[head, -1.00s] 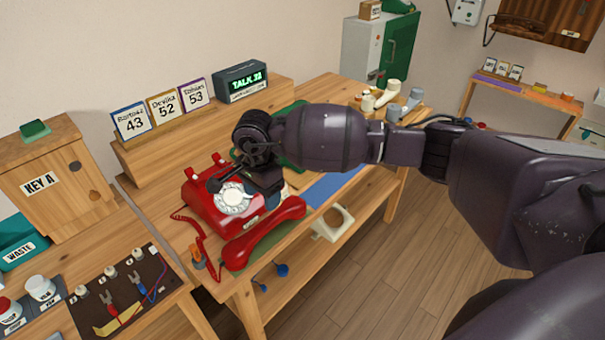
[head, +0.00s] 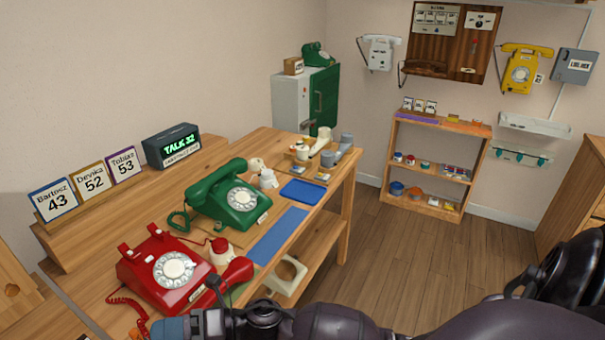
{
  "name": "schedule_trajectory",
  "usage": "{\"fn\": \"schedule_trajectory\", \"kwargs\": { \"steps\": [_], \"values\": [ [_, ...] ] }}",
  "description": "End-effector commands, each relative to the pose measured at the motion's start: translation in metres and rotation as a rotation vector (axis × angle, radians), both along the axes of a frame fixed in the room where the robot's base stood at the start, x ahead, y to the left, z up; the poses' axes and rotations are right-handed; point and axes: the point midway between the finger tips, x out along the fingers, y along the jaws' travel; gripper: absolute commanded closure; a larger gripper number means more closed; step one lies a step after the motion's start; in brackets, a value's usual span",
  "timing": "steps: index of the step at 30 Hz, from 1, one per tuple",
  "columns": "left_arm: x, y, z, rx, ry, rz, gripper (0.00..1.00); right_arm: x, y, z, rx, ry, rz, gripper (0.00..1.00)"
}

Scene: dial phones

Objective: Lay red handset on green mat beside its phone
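The red phone (head: 165,268) stands at the near end of the wooden desk, its cradle empty. The red handset (head: 237,272) lies along the phone's front right side; its nearer part is hidden behind my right arm. A dark green sliver of the green mat (head: 240,291) shows under the handset's far end; the rest of the mat is covered. My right gripper (head: 205,312) is at the bottom, in front of the handset and phone in the picture. Its fingertips are not clear, and I cannot tell whether it touches the handset. My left gripper is not in view.
A green phone (head: 228,200) with its handset on stands behind, near a blue mat (head: 278,235). A small red-topped white object (head: 220,248) is beside the red phone. Open floor (head: 400,260) lies right of the desk.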

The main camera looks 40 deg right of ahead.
Motion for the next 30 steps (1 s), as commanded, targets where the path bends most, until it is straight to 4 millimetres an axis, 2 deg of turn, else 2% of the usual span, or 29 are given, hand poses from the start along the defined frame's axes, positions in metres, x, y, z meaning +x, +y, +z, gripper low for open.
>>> {"fn": "schedule_trajectory", "kwargs": {
  "steps": [1,5,8,11,15,18,22,25,30],
  "values": [
    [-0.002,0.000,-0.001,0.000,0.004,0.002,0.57,0.000,-0.014,-0.006,0.096,0.122,-0.094,0.41],
    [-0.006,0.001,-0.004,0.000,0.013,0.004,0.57,0.000,-0.060,-0.027,0.335,0.432,-0.328,0.41],
    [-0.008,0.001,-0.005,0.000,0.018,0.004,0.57,-0.010,-0.100,-0.055,0.519,0.672,-0.506,0.41],
    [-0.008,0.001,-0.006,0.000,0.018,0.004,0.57,-0.031,-0.141,-0.089,0.704,0.907,-0.682,0.41],
    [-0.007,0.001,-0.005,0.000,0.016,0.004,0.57,-0.077,-0.188,-0.137,0.955,1.206,-0.907,0.41],
    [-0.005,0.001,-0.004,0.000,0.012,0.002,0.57,-0.112,-0.210,-0.163,1.101,1.367,-1.030,0.41],
    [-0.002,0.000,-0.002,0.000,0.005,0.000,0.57,-0.145,-0.225,-0.183,1.225,1.498,-1.129,0.41],
    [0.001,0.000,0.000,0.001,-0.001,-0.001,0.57,-0.156,-0.229,-0.189,1.269,1.541,-1.160,0.41],
    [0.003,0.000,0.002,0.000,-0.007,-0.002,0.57,-0.159,-0.230,-0.191,1.278,1.552,-1.168,0.41]
  ]
}}
